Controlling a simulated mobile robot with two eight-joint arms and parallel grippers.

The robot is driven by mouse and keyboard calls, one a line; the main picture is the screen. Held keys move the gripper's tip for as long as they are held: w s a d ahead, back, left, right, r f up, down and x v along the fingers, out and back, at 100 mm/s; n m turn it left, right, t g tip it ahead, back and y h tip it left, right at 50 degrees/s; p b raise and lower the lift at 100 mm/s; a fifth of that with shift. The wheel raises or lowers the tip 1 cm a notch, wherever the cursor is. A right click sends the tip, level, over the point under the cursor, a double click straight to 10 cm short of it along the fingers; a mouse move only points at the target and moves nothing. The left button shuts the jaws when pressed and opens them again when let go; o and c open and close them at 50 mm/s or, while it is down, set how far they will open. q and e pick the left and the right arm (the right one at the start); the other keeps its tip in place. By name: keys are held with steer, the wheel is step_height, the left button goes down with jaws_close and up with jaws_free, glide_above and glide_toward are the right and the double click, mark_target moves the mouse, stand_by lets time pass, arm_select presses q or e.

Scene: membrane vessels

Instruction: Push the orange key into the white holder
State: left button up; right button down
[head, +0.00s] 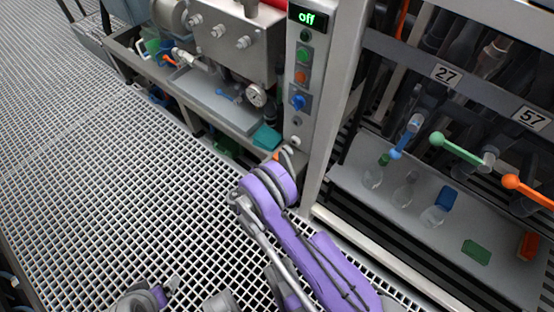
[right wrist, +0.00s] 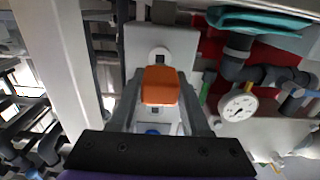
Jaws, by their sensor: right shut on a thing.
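The orange key (right wrist: 160,86) is between the fingers of my right gripper (right wrist: 162,100) in the right wrist view, and the gripper is shut on it. A small orange bit of the key (head: 276,155) shows beside my right gripper (head: 286,153) in the head view. The white holder (right wrist: 160,53), with a dark slot, is on the grey panel just beyond the key. In the head view the holder (head: 295,141) is low on the panel, close to the gripper. I cannot tell whether key and holder touch. My left arm's end (head: 160,291) is at the bottom edge; its jaws are unclear.
The control panel (head: 298,70) has an "off" display (head: 307,17), with green, orange and blue controls. A pressure gauge (right wrist: 239,105) and pipes are to its side. A shelf (head: 370,200) with flasks and coloured valve handles is at the right. The grated floor (head: 110,180) is clear at left.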

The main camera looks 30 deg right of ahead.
steer(key=shift+x, duration=2)
steer(key=shift+w+d, duration=0.2)
steer(key=shift+d, duration=0.3)
stand_by(0.4)
steer(key=shift+c, duration=1.5)
jaws_free()
steer(key=p+v, duration=0.2)
steer(key=v, duration=0.8)
steer(key=shift+s+a, duration=0.15)
steer(key=shift+a, duration=0.15)
